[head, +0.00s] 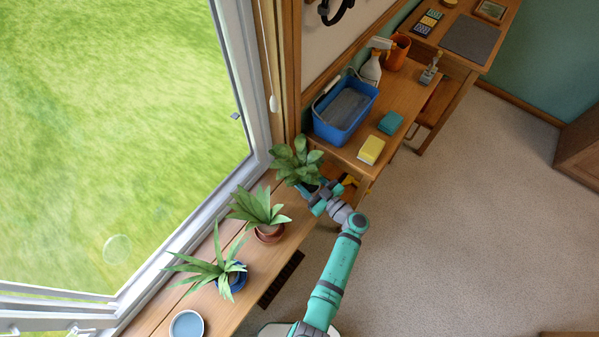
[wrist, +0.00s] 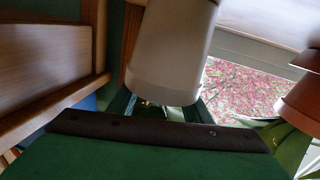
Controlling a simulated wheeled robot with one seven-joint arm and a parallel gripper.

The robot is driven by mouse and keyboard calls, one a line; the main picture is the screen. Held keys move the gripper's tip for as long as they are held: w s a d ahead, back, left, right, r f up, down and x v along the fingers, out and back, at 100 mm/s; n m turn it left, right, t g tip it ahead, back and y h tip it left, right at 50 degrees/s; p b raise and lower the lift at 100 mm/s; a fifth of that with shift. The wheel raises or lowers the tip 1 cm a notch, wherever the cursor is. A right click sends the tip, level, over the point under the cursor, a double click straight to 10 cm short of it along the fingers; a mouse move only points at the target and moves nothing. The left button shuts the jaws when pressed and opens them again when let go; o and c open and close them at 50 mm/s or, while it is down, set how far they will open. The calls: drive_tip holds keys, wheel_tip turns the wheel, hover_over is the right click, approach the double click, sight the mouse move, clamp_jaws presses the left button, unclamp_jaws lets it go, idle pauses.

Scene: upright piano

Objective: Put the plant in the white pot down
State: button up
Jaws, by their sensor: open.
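The leafy green plant (head: 297,163) stands at the far end of the wooden sill in the head view, by the window frame corner. Its pot is mostly hidden there by leaves and my gripper (head: 322,197). In the wrist view the white pot (wrist: 172,55) fills the upper middle, close to the camera. My gripper (wrist: 160,108) is open, with its fingers low on either side of the pot's near end. I cannot tell whether the fingers touch the pot, or whether its base rests on the sill.
On the sill (head: 217,305), a spiky plant in a terracotta pot (head: 268,234) is closest. Another in a blue pot (head: 238,281) and a blue dish (head: 187,325) follow. The bench holds a blue tub (head: 345,108), yellow sponge (head: 371,150) and teal sponge (head: 390,123). The window (head: 110,130) borders the sill.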

drive_tip(key=v, duration=1)
drive_tip(key=shift+s+d, duration=0.15)
drive_tip(key=shift+s, duration=0.15)
drive_tip(key=s+a+r+m+t+h, duration=0.3)
drive_tip(key=s+a+r+t+h, duration=0.3)
drive_tip(key=s+r, duration=0.5)
drive_tip(key=s+r+m+g+h, duration=0.2)
drive_tip(key=s+r+m+h, duration=0.1)
drive_tip(key=s, duration=0.6)
drive_tip(key=s+a+r+m+g+h, duration=0.1)
drive_tip(key=s+r+m+h, duration=0.2)
drive_tip(key=s, duration=0.6)
drive_tip(key=shift+s+a+r+m+g+h, duration=0.2)
drive_tip(key=shift+s+r+m+g+h, duration=0.1)
drive_tip(key=shift+s+r+g, duration=0.15)
drive_tip(key=shift+w, duration=0.1)
drive_tip(key=c, duration=0.4)
drive_tip(key=shift+o, duration=0.2)
drive_tip(key=shift+w+a, duration=0.1)
